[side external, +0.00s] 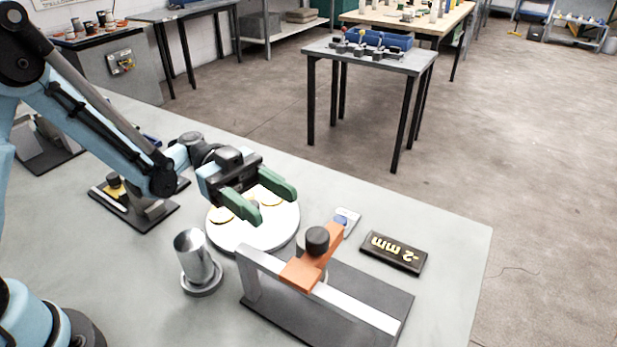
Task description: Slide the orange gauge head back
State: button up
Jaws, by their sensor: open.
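The orange gauge head (303,271) sits across a silver rail (358,310) on a dark base plate (385,293). A black knob (317,240) stands on top of the head. The head is nearer the rail's left end, with a long bare stretch of rail to its right. My gripper (276,203) has green fingers and is open and empty. It hangs above a white round plate, up and left of the orange head and apart from it.
The white plate (262,238) holds yellowish discs. A metal cylinder (193,255) stands left of the rail. Bare table lies at the right.

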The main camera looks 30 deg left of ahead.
aim_at(308, 230)
jog(key=d+m, duration=0.3)
jog(key=m, duration=0.9)
jog(key=s+d+m, duration=0.1)
jog(key=d+m, duration=0.2)
jog(key=m, duration=0.9)
jog(key=s+d+m, duration=0.1)
jog(key=d+m, duration=0.3)
jog(key=m, duration=0.8)
jog(key=shift+f, duration=0.1)
